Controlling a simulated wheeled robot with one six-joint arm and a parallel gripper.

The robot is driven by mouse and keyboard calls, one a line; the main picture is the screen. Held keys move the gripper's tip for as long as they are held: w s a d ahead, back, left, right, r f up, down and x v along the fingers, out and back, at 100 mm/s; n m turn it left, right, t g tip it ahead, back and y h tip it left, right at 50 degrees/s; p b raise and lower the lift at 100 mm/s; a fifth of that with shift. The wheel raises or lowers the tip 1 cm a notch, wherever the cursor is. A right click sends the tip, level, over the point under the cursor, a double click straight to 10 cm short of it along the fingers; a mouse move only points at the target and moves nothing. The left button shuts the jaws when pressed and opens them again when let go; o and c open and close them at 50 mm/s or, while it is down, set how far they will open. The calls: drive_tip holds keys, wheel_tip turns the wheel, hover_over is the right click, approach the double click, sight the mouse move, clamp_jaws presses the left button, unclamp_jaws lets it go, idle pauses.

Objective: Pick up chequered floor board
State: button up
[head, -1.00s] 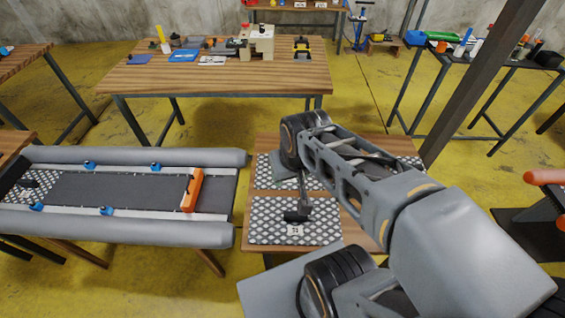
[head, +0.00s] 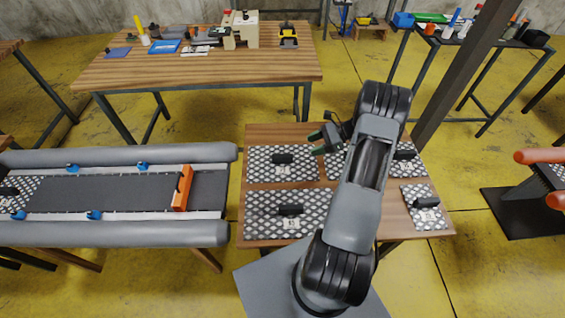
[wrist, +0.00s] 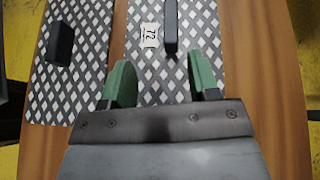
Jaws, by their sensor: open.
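Several chequered floor boards with black handles lie flat on a wooden table: back left (head: 270,172), front left (head: 262,205), back right (head: 407,169) and a smaller one front right (head: 421,194). Another, back middle (head: 333,168), is partly hidden by my arm. My gripper (head: 317,143) is above the back part of the table, open and empty. In the wrist view its green fingers (wrist: 162,85) are apart over a board labelled T2 (wrist: 150,72). That board's black handle (wrist: 170,25) lies ahead of the fingertips, untouched. Another board (wrist: 85,75) lies to its left.
A grey inflatable boat (head: 120,233) with an orange crosspiece (head: 182,188) is left of the table. A bench (head: 200,70) with tools stands behind. A dark post (head: 465,75) rises at the right. Yellow floor is clear between the benches.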

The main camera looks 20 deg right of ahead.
sight(289, 155)
drive_tip(key=shift+s+d+f+m+t, duration=0.1)
drive_tip(key=shift+d+f+m+t, duration=0.2)
drive_tip(key=shift+d+f+m, duration=0.35)
drive_tip(key=shift+f, duration=0.45)
drive_tip(key=shift+t+y, duration=0.3)
drive_tip(key=x, duration=0.7)
drive_tip(key=shift+f, duration=0.3)
drive_tip(key=shift+b+x, duration=0.3)
drive_tip(key=shift+x, duration=2.8)
drive_tip(key=shift+d+f, duration=0.1)
drive_tip(key=shift+d, duration=0.05)
clamp_jaws()
